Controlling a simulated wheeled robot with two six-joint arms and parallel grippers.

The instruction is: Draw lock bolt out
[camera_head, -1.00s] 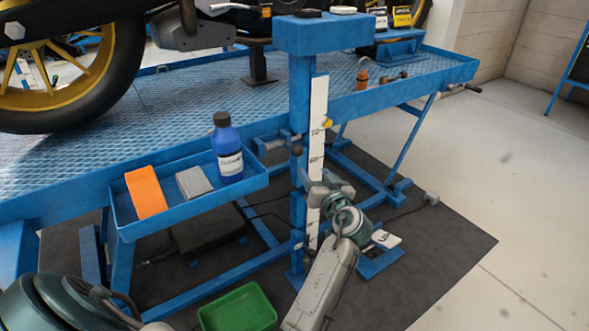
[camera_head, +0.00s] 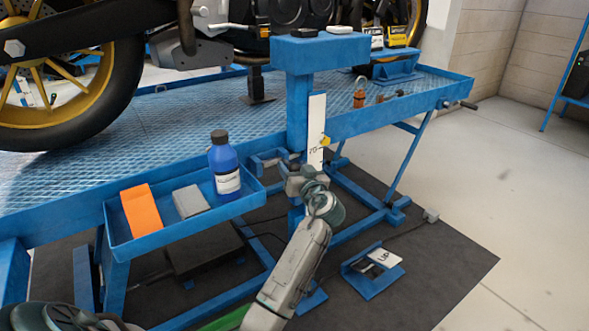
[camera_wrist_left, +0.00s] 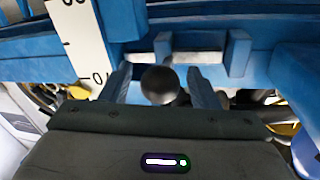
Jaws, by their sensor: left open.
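The lock bolt shows in the left wrist view as a round dark knob (camera_wrist_left: 160,85), with a grey metal bar behind it between blue brackets. My left gripper (camera_wrist_left: 161,88) is open, with one finger on each side of the knob; I cannot tell whether either finger touches it. In the head view my left gripper (camera_head: 297,172) is at the blue post, just below the yellow pointer (camera_head: 325,141) on the white scale (camera_head: 316,125). There the gripper and post largely hide the bolt. My right gripper is not in view.
The lift table (camera_head: 180,130) carries a motorcycle. A pedal marked UP (camera_head: 372,272) stands on the dark mat.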

